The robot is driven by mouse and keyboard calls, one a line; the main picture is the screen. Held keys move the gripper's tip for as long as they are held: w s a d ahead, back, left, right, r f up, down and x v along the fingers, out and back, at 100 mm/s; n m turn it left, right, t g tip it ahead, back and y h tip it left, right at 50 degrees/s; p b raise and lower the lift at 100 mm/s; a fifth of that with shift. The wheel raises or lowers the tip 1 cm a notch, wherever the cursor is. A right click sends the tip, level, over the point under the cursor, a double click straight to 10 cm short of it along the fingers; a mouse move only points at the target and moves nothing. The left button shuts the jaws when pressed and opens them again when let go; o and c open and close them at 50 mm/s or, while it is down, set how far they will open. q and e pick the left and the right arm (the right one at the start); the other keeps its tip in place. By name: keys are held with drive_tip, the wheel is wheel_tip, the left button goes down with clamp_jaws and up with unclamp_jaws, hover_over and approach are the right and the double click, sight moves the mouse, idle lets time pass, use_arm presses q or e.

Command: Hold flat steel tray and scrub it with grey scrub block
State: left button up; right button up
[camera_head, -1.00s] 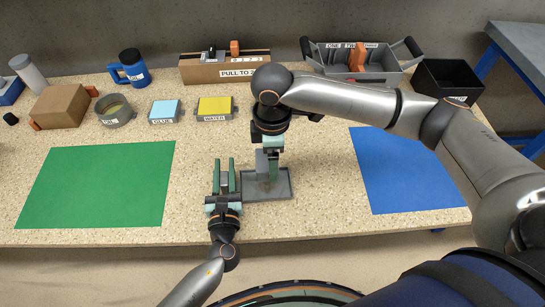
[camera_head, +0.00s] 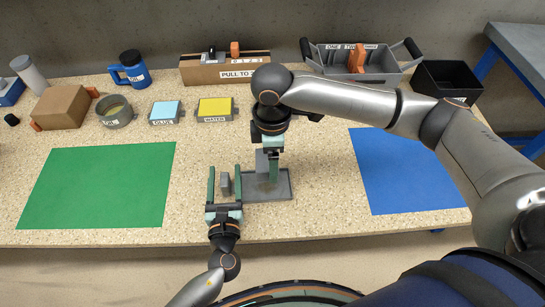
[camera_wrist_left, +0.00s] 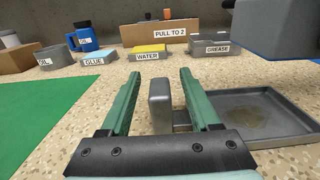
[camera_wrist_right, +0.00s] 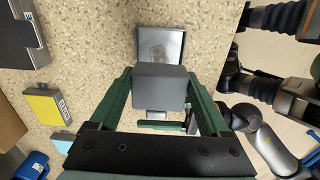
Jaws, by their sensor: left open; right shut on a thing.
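The flat steel tray (camera_head: 281,190) lies on the speckled table near the front edge, with a brownish patch on its floor. A grey upright grip (camera_wrist_left: 159,100) stands at the tray's left side. My left gripper (camera_head: 225,169) is open, with one finger on each side of that grip, and gaps show. My right gripper (camera_wrist_right: 160,80) is shut on the grey scrub block (camera_wrist_right: 162,87). The block (camera_head: 262,160) is over the tray in the head view.
A green mat (camera_head: 95,187) lies left and a blue mat (camera_head: 408,172) right. Behind stand the glue box (camera_head: 165,111), water box (camera_head: 214,109), oil pot (camera_head: 114,111), blue mug (camera_head: 131,70), pull box (camera_head: 222,70), grey caddy (camera_head: 340,62) and black bin (camera_head: 447,81).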

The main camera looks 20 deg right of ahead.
use_arm(q)
drive_tip(key=shift+w, duration=0.1)
idle(0.5)
drive_tip(key=shift+b+x, duration=0.4)
drive_tip(key=shift+x, duration=0.4)
use_arm(e)
drive_tip(key=shift+f, duration=0.35)
use_arm(q)
clamp_jaws()
drive_tip(key=shift+f, duration=0.1)
use_arm(e)
drive_tip(key=shift+f, duration=0.1)
idle(1.7)
drive_tip(key=shift+f, duration=0.2)
use_arm(q)
drive_tip(key=shift+f, duration=0.1)
use_arm(e)
drive_tip(key=shift+f, duration=2.45)
